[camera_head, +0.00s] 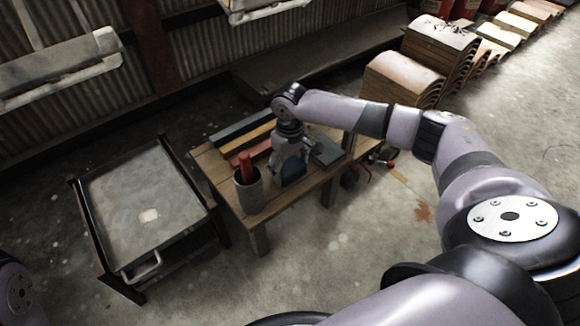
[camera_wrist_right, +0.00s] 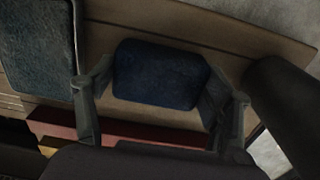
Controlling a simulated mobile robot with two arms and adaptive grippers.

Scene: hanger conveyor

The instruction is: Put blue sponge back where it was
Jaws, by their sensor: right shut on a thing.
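A dark blue sponge (camera_head: 292,170) is at the wooden table (camera_head: 280,203), under my right gripper (camera_head: 291,160). In the right wrist view the sponge (camera_wrist_right: 158,75) is a rounded dark blue block between the two fingers of my right gripper (camera_wrist_right: 160,98), which is shut on it. The table's planks (camera_wrist_right: 215,27) show around it. I cannot tell whether the sponge touches the table top. My left gripper is not in view.
A grey cup (camera_head: 248,193) holding red items (camera_head: 246,166) stands left of the sponge. A flat blue-grey item (camera_head: 327,152) lies to its right. Blue, yellow and red bars (camera_head: 250,153) lie behind. A metal-topped cart (camera_head: 130,205) stands left of the table.

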